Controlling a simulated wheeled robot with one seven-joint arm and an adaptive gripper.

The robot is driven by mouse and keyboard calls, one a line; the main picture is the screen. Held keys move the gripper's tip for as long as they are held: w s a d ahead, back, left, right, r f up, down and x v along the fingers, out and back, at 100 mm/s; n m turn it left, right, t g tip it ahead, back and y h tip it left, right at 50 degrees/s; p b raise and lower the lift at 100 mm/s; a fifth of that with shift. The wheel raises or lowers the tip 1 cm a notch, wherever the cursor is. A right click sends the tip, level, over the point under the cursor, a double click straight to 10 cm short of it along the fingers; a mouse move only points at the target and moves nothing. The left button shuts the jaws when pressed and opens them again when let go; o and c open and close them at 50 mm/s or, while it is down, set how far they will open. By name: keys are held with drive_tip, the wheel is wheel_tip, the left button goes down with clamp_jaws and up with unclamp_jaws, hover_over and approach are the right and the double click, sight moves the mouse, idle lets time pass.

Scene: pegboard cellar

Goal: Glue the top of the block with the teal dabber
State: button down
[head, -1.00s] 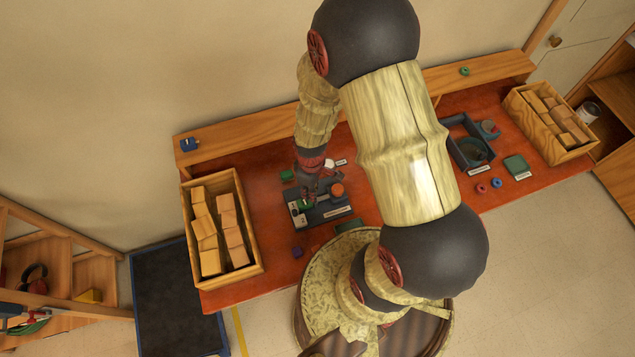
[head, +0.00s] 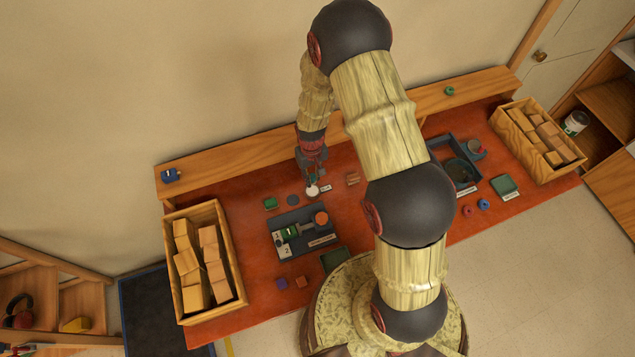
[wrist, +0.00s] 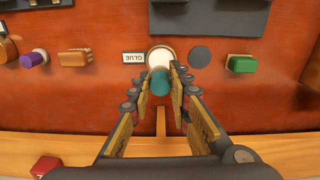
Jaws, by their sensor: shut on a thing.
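My gripper (wrist: 164,90) is shut on the teal dabber (wrist: 160,84), which points down at the round white glue pot (wrist: 160,56) beside a GLUE label. The dabber's tip overlaps the pot in the wrist view; I cannot tell whether it touches the glue. In the head view my gripper (head: 312,176) is right over the pot (head: 312,190). A small wooden block (head: 353,179) lies to the pot's right; it also shows in the wrist view (wrist: 74,58). A dark fixture (head: 297,250) nearer me holds green and white pieces and an orange round piece. Which block is meant is unclear.
A green piece (wrist: 241,64) and a flat grey disc (wrist: 200,56) lie near the pot. A bin of wood blocks (head: 240,285) stands at left, another (head: 512,147) at right. A blue-grey tray (head: 437,152) is at right. A wooden ledge (head: 240,146) runs behind.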

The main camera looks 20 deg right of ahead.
sight(312, 191)
drive_tip(key=shift+a+m, duration=0.15)
drive_tip(key=shift+m, duration=0.15)
drive_tip(key=shift+f, duration=0.45)
drive_tip(key=shift+f+b, duration=1.55)
drive_tip(key=shift+f, duration=1)
drive_tip(key=shift+s+f+b, duration=0.1)
drive_tip(key=shift+f+b, duration=0.4)
drive_tip(key=shift+f, duration=0.05)
drive_tip(key=shift+r, duration=0.15)
drive_tip(key=shift+r+p, duration=1.9)
drive_tip(key=shift+r, duration=1.55)
drive_tip(key=shift+f, duration=0.1)
